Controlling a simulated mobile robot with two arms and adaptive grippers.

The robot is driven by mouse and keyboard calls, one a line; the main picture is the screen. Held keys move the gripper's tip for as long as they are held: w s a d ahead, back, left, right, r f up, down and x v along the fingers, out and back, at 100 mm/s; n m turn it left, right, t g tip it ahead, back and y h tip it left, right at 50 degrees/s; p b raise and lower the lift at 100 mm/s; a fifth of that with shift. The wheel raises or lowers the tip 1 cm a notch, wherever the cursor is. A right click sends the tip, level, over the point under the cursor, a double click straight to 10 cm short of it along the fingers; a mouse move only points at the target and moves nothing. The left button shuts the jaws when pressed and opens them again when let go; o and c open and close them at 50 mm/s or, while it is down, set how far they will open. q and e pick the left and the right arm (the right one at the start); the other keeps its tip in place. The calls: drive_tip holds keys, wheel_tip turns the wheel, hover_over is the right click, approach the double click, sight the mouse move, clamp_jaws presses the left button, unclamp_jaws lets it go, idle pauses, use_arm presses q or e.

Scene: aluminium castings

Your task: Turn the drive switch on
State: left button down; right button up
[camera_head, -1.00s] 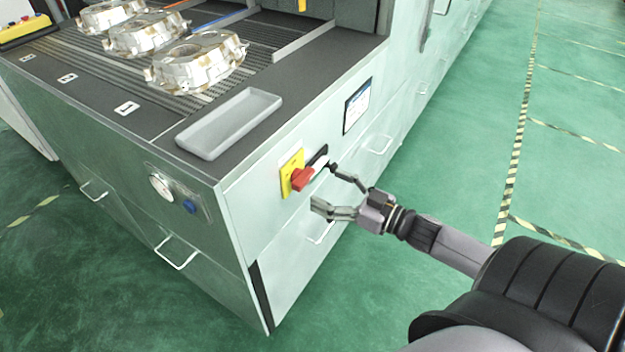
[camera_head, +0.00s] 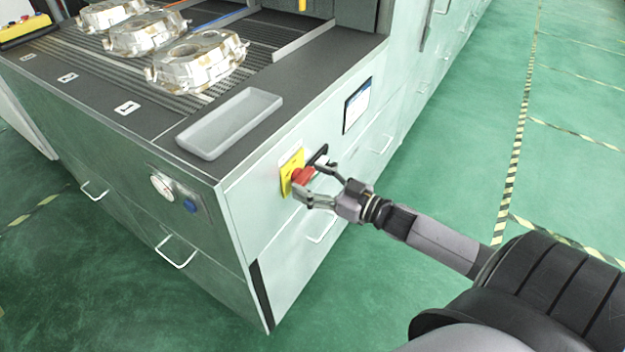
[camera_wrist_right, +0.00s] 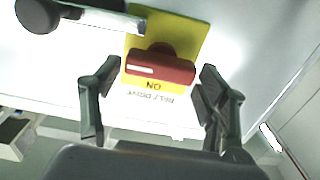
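The drive switch is a red rotary handle (camera_head: 303,175) on a yellow plate (camera_head: 286,181), on the side face of the grey-green cabinet (camera_head: 250,205). In the right wrist view the red handle (camera_wrist_right: 160,66) lies crosswise between the fingers, and the word "ON" and a label reading "BELT DRIVE" show upside down on and below the yellow plate (camera_wrist_right: 185,30). My right gripper (camera_head: 312,182) is open, with one finger on each side of the handle. In the right wrist view its fingertips (camera_wrist_right: 160,72) look apart from the handle's ends. My left gripper is not in view.
A black-and-white handle-like part (camera_wrist_right: 85,14) sits close beside the switch. A display panel (camera_head: 357,106) and drawer handles (camera_head: 322,228) are on the same face. A grey tray (camera_head: 230,124) and castings (camera_head: 198,62) lie on top. The green floor at right is clear.

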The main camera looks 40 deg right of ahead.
drive_tip(key=c, duration=0.8)
drive_tip(key=shift+n, duration=0.4)
drive_tip(key=n+p, duration=0.1)
drive_tip(key=n, duration=0.1)
drive_tip(key=shift+n, duration=0.4)
drive_tip(key=n, duration=0.4)
drive_tip(key=shift+s+a+n+p, duration=0.1)
drive_tip(key=shift+a+n+p, duration=0.05)
drive_tip(key=shift+n+p, duration=0.15)
drive_tip(key=n, duration=0.4)
drive_tip(key=shift+a+f, duration=0.1)
drive_tip(key=shift+f, duration=0.1)
drive_tip(key=n+b, duration=0.1)
drive_tip(key=n, duration=0.4)
drive_tip(key=shift+f+n, duration=0.1)
drive_tip(key=shift+n, duration=0.2)
drive_tip(key=shift+n+b, duration=0.3)
drive_tip(key=o, duration=1.2)
